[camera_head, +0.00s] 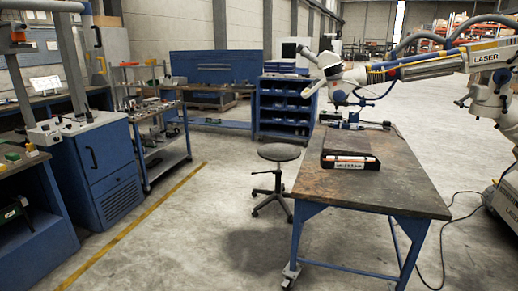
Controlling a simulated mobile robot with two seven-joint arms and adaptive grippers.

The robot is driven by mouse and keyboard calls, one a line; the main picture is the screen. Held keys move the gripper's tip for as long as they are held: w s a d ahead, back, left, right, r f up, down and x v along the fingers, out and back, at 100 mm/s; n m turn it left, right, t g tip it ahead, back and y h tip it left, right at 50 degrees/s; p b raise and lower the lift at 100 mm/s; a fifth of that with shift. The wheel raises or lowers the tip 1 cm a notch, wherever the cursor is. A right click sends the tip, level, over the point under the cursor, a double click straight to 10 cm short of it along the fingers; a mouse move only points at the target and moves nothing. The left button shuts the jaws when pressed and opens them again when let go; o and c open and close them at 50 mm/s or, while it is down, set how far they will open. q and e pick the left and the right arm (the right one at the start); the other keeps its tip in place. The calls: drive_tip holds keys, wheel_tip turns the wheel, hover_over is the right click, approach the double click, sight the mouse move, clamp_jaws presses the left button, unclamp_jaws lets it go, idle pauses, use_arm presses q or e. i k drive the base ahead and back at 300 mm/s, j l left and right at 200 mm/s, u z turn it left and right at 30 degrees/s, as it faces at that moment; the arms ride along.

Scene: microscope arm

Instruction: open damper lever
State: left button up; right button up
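A large white and blue arm marked LASER (486,57) reaches in from the upper right, above the far end of a workbench (400,184). Its white head (327,61) hangs over the bench's far left corner. Short knobs or handles (462,102) stick out from the arm's joint at the right. They are too small to tell which one, if any, is the damper lever, or how it is set. Neither of my grippers is in view.
A box with a white-labelled front (350,162) lies on the bench. A stool (279,153) stands left of the bench. Blue cabinets (108,160) and a cart (166,157) line the left. Cables (440,243) lie on the floor at right. The floor between cabinets and bench is mostly clear.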

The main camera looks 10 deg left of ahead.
sight(88, 59)
drive_tip(key=i+j+u, duration=0.3)
drive_tip(key=j+u, duration=0.15)
drive_tip(key=i+j+u, duration=0.3)
drive_tip(key=u, duration=0.2)
drive_tip(key=i+j+u, duration=0.4)
drive_tip(key=i, duration=0.25)
drive_tip(key=i+u, duration=0.4)
drive_tip(key=i, duration=0.25)
drive_tip(key=i+z, duration=0.1)
drive_tip(key=i, duration=0.45)
drive_tip(key=i+j+z, duration=0.1)
drive_tip(key=i, duration=0.4)
drive_tip(key=i+j+z, duration=0.1)
drive_tip(key=i, duration=0.4)
drive_tip(key=i+j+z, duration=0.1)
drive_tip(key=i+j, duration=0.15)
drive_tip(key=i, duration=0.3)
drive_tip(key=i+j+u, duration=0.15)
drive_tip(key=i, duration=0.35)
